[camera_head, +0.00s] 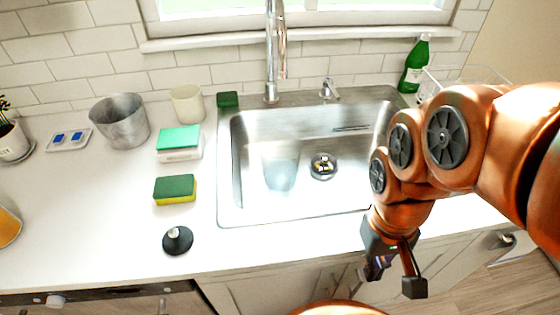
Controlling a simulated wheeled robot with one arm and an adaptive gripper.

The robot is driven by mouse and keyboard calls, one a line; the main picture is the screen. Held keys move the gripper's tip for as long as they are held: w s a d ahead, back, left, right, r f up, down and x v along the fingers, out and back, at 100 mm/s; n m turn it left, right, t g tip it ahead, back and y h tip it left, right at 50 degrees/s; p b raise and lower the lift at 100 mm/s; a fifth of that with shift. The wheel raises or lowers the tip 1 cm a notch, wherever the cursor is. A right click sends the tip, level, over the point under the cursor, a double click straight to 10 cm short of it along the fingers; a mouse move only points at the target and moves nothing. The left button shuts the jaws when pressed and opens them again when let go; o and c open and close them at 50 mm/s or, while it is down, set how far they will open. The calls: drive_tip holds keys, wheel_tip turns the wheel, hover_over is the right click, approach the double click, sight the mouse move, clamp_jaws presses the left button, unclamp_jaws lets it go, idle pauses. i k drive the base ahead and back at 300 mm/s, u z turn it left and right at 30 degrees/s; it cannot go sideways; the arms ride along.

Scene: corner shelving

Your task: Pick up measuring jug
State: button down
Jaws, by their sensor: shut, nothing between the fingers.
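A clear, pale blue see-through vessel (280,174) is in the left part of the sink basin and looks most like the measuring jug. Its outline is faint, and I cannot make out a handle or markings. My gripper (393,278) hangs in front of the counter's front edge, below and right of the sink (228,190). It points down, is shut and empty, and is well apart from the vessel.
A tap (273,60) rises behind the sink. A grey metal pot (120,122), cream cup (187,104), sponge (174,189) and black stopper (177,240) stand on the left counter. A green bottle (414,66) and wire rack (465,76) are at the back right.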

sight(280, 152)
drive_tip(key=u, duration=1.5)
drive_tip(key=k, duration=0.8)
drive_tip(key=i, duration=0.3)
drive_tip(key=z, duration=0.05)
